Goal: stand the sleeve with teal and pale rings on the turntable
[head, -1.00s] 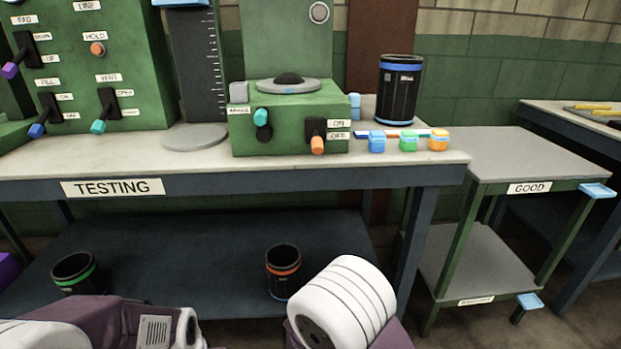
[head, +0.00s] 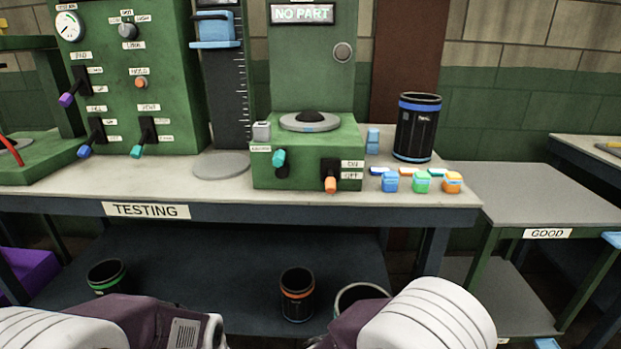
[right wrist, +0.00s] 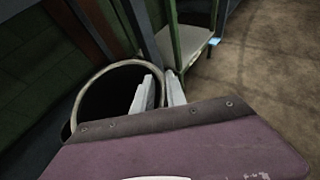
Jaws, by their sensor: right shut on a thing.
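The turntable (head: 310,122) is a grey disc with a black dome on a green machine, and nothing stands on it. My right gripper (right wrist: 160,92) is shut on the wall of a dark hollow sleeve (right wrist: 108,83) with a pale rim, one finger inside and one outside. The sleeve's opening faces the camera. In the head view only its pale rim (head: 362,289) shows beside my right arm; its rings are hidden, so I cannot tell their colours. My left gripper is out of view; only its arm shows at the lower left.
A blue-ringed bin (head: 418,128) stands on the testing bench (head: 110,182), near coloured blocks (head: 422,182). An orange-ringed sleeve (head: 297,295) and a green-ringed one (head: 106,276) stand on the lower shelf. A grey cart labelled GOOD (head: 540,195) is at the right.

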